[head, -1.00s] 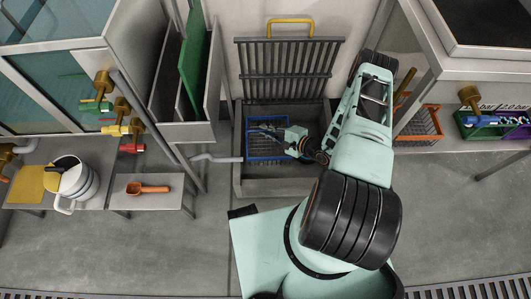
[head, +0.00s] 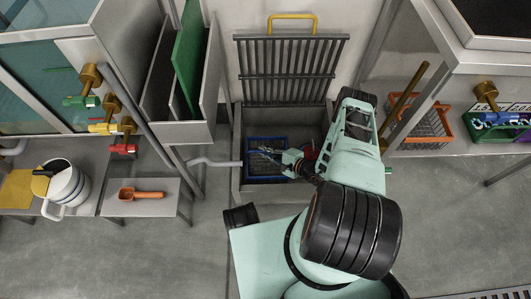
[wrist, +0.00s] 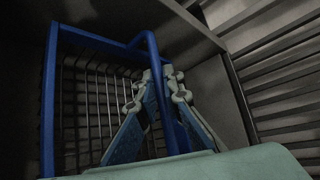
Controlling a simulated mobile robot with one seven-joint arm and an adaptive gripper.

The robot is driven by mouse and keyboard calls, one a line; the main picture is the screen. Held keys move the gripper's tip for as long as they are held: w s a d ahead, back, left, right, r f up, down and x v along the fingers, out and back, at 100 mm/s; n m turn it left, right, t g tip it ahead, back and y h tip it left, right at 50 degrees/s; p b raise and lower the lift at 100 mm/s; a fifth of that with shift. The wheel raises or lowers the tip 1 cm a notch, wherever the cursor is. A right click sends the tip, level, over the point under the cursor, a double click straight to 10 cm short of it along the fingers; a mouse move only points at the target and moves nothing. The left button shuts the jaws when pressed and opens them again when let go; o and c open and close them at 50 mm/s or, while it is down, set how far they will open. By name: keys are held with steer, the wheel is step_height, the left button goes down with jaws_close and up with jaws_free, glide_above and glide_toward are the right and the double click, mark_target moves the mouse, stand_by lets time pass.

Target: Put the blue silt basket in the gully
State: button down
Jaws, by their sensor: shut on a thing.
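The blue silt basket (head: 249,172), a wire mesh basket with a blue rim, is inside the open grey gully (head: 236,188) in the head view, toward its left side. In the wrist view the basket (wrist: 48,100) fills the left half. My gripper (head: 272,152) reaches into the gully from the right. In the wrist view its two fingers (wrist: 158,78) are shut on a blue bar of the basket. Whether the basket rests on the gully floor cannot be told. My arm hides part of the gully's right side.
A barred grate (head: 290,75) with a yellow handle (head: 292,16) stands raised behind the gully. An orange wire basket (head: 428,122) is at right. Floor in front is clear.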

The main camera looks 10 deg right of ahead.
steer(key=shift+w, duration=0.1)
steer(key=shift+f, duration=0.1)
steer(key=c, duration=2.1)
jaws_free()
steer(key=shift+d, duration=0.1)
